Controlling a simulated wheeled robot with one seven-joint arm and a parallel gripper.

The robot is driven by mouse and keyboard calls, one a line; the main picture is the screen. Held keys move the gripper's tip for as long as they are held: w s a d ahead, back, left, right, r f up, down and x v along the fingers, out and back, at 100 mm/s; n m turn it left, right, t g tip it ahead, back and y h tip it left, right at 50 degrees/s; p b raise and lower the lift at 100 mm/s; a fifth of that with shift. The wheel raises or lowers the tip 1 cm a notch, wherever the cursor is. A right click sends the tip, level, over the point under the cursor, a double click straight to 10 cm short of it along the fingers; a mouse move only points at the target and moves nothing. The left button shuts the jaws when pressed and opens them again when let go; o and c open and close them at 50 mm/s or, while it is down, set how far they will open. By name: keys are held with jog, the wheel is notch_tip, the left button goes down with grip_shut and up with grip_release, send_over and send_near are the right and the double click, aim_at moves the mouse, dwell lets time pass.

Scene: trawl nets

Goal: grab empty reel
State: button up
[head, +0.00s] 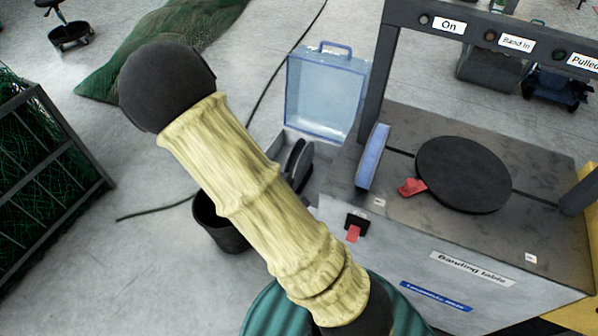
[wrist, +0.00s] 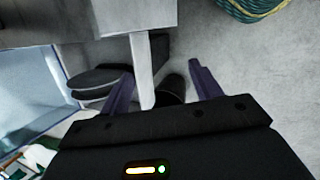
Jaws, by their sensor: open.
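A thin blue reel-like disc (head: 373,157) stands on edge at the left end of the banding table (head: 415,235). Dark round discs (head: 297,163), possibly reels, stand in the open case and also show in the wrist view (wrist: 97,80). I cannot tell which one is the empty reel. My gripper (wrist: 161,68) is open, its two purple fingers apart with nothing held. The dark discs lie left of the fingers in the wrist view. The gripper itself is not visible in the head view, where my yellow-sleeved arm crosses the middle.
The case has a clear blue lid (head: 325,92), raised. A black bucket (head: 222,228) stands on the floor beside it. A black turntable (head: 463,175) and a red clip (head: 411,187) are on the table. A netting rack (head: 45,170) is at left.

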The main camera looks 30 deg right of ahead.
aim_at(291, 161)
jog(key=w+d+f+n+t+h+b, duration=0.1)
jog(key=w+d+f+n+h+b, duration=0.3)
jog(key=f, duration=0.3)
jog(key=w+a+r+n+t+h+b, duration=0.1)
jog(key=w+n+t+h+b, duration=0.1)
jog(key=n, duration=0.4)
jog(key=w+a+r+n+t+h+b, duration=0.1)
jog(key=w+n+t+b, duration=0.2)
jog(key=w+n+t, duration=0.2)
jog(key=shift+w+a+r+n+t+h+b, duration=0.3)
jog(key=shift+w+r+n+h, duration=0.1)
jog(key=shift+w+n, duration=0.4)
jog(key=shift+w, duration=0.1)
jog(key=b+x, duration=0.1)
jog(key=x, duration=1)
jog(key=shift+w+d+f, duration=0.1)
jog(key=shift+d+f, duration=0.1)
jog(key=shift+f, duration=0.05)
jog(key=shift+w+d, duration=0.25)
jog(key=shift+f, duration=0.1)
